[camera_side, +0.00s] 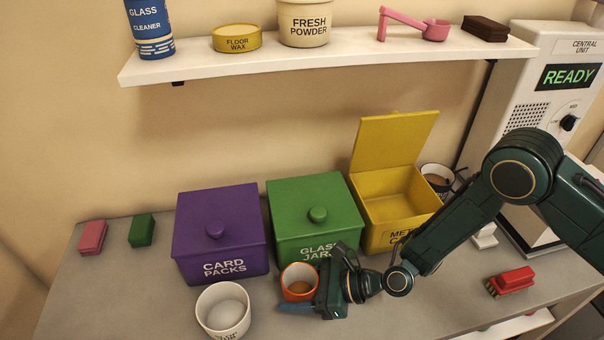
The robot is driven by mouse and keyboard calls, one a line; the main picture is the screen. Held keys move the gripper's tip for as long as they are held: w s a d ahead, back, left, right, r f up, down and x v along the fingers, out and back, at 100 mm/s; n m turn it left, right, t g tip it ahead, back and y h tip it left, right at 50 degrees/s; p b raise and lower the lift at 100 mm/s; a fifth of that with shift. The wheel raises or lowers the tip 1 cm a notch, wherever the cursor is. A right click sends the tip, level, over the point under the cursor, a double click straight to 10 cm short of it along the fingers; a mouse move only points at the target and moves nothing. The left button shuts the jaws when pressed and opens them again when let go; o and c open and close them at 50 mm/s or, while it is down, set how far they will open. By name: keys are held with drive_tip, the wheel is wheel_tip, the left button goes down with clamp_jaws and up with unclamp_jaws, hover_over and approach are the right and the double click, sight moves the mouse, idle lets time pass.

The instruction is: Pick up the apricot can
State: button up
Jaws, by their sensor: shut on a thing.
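The apricot can (291,283) is a small orange, open-topped can in front of the green box, upright as far as I can tell. My gripper (312,282) reaches it from the right, with one finger along its front side and the other towards its back. The jaws are shut on the can. The gripper body hides the can's right side, and I cannot tell if its base touches the counter.
A purple box (220,232) marked card packs and a green box (318,212) stand closed behind. A yellow box (392,235) has its lid up. A white tub (223,312) stands close by at left front. A red brush (511,281) lies at right.

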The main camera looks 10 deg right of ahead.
wheel_tip(320, 180, up, 18)
idle(0.6)
